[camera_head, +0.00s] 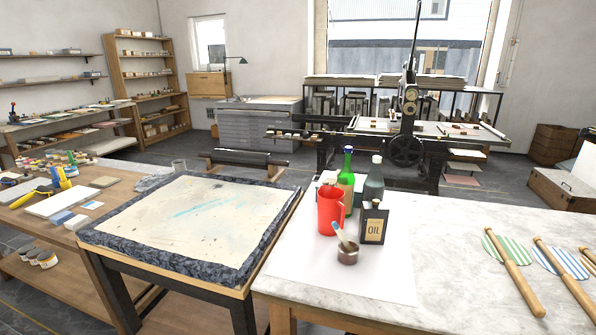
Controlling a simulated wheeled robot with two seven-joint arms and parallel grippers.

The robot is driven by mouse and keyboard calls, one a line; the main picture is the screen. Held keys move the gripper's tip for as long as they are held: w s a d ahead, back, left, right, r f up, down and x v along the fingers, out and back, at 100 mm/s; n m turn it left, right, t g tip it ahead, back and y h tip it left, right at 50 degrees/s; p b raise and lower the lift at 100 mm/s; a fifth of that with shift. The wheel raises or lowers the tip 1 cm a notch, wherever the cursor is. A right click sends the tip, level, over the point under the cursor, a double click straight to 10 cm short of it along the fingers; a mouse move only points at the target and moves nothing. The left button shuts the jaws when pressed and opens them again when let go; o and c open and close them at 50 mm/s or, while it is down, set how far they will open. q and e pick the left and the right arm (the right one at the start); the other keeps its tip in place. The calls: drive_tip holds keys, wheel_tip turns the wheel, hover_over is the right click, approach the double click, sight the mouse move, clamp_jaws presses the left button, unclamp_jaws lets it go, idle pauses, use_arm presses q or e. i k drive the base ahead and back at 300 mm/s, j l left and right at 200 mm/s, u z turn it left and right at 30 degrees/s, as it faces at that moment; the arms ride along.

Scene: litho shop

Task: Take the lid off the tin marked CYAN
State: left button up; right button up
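No tin whose label I can read as CYAN shows. Several small tins or pots with coloured tops (72,156) stand crowded at the back of the left bench, too small to read. A few more tins (47,260) stand on the shelf under that bench; their marks are also too small to read. A small dark tin or pot (347,256) with a spatula in it stands on the marble table at centre right, and it looks open. Neither of my grippers is in view.
The left bench (20,222) also holds yellow-handled tools and blocks. A stained slab table (195,215) stands in the middle. A press (407,148) stands behind.

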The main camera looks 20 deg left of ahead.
sight(73, 173)
drive_tip(key=j, duration=10.55)
